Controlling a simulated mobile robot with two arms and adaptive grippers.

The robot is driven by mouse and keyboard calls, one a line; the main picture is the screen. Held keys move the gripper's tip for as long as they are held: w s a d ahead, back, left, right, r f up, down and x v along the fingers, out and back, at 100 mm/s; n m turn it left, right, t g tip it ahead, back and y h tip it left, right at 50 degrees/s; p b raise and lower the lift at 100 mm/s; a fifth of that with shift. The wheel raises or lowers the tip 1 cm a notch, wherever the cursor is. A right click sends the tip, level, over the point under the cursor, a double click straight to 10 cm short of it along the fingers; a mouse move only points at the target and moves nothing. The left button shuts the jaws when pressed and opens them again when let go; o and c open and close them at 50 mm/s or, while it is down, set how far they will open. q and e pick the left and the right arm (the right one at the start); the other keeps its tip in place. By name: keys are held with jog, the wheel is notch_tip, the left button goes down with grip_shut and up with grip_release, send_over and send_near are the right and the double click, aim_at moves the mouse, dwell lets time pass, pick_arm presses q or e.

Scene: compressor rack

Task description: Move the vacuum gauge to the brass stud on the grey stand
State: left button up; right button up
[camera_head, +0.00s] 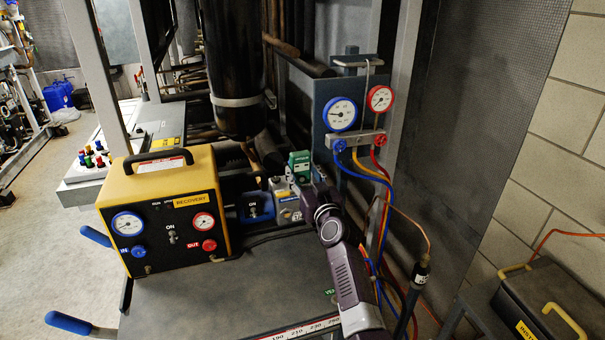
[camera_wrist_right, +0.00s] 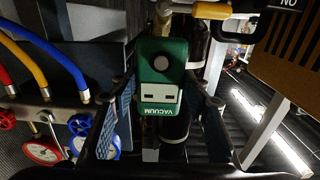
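The vacuum gauge (camera_head: 299,160) is a small green box with a pale label, upright at the back of the bench beside the grey-and-blue pump. In the right wrist view its face (camera_wrist_right: 163,65) lies between the two fingers, with "VACUUM" upside down. My right gripper (camera_wrist_right: 162,82) has one finger at each side of it, very close; I cannot tell whether they touch it. In the head view my right arm hides part of the gripper. My left gripper is not in view. I cannot make out the brass stud or the grey stand.
A yellow recovery unit (camera_head: 160,205) stands left of the pump (camera_head: 285,207). A manifold (camera_head: 358,140) with blue and red gauges and hanging hoses is just right of the vacuum gauge. A black instrument case (camera_head: 550,300) is at the right. The bench front (camera_head: 215,300) is mostly clear.

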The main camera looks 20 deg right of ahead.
jog(key=o, duration=0.4)
jog(key=shift+c, duration=0.2)
jog(key=c, duration=1)
jog(key=shift+c, duration=0.2)
jog(key=shift+s+f, duration=0.15)
jog(key=shift+s+f+p, duration=0.15)
jog(key=shift+s+p, duration=0.45)
jog(key=shift+s, duration=0.35)
jog(key=shift+s+f+p, duration=0.1)
jog(key=shift+s+p, duration=0.5)
jog(key=shift+s, duration=0.35)
jog(key=o, duration=1.6)
jog(key=shift+d+r, duration=0.1)
jog(key=shift+r, duration=0.15)
jog(key=shift+s+f, duration=0.1)
